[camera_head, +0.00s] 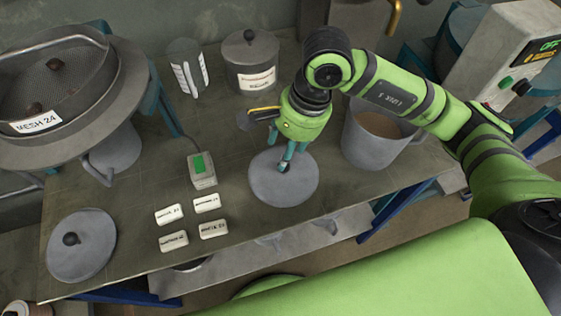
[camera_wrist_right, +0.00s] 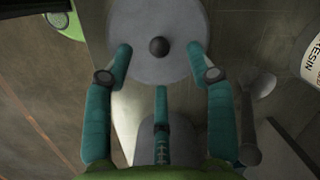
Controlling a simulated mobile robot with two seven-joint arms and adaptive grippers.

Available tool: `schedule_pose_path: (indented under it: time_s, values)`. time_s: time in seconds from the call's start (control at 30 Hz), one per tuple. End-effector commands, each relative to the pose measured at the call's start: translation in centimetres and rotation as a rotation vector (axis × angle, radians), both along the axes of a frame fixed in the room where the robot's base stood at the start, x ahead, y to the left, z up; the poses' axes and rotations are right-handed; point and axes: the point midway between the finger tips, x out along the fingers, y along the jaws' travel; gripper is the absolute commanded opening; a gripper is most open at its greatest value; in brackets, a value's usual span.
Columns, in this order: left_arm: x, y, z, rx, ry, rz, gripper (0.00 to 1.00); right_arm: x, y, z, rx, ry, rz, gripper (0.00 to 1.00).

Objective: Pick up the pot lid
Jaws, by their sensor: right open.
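A round grey pot lid (camera_head: 265,190) with a dark knob lies flat on the table beneath my right gripper. In the right wrist view the lid (camera_wrist_right: 182,72) is near the top middle, its knob (camera_wrist_right: 158,46) between the spread fingers. My right gripper (camera_head: 286,158) points down over the lid, open, its teal fingers around the knob with gaps on both sides. I cannot tell whether any fingertip touches the lid. A second similar lid (camera_head: 92,262) with a dark knob lies at the table's front left. My left gripper is not in view.
An open pot (camera_head: 358,150) with brown contents stands just right of the lid. A lidded canister (camera_head: 252,80) and a labelled cup (camera_head: 185,70) stand behind. Several white tags (camera_head: 170,214) and a small green-screened device (camera_head: 202,172) lie left. A mesh sieve (camera_head: 75,130) stands far left.

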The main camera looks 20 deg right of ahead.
Motion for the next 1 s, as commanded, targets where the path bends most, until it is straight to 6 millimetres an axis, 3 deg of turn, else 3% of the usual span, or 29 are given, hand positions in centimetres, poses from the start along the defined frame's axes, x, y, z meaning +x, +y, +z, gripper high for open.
schedule_pose_path:
  time_s: [0.17,0.6,0.87,0.9,1.0]
  values:
    - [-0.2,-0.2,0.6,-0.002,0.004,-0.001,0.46,0.5,-1.4,-0.9,-0.071,-0.016,-0.002,0.56]
    - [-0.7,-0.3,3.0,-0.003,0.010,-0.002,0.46,0.2,0.2,-6.4,-0.066,-0.014,-0.001,0.56]
    - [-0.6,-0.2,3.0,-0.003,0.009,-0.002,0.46,0.3,0.2,-6.9,-0.065,-0.017,-0.001,0.56]
    - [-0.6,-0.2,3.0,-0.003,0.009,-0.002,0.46,0.3,0.2,-6.9,-0.065,-0.017,-0.001,0.52]
    - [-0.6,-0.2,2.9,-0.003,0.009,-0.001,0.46,0.3,0.3,-6.9,-0.065,-0.017,-0.001,0.12]
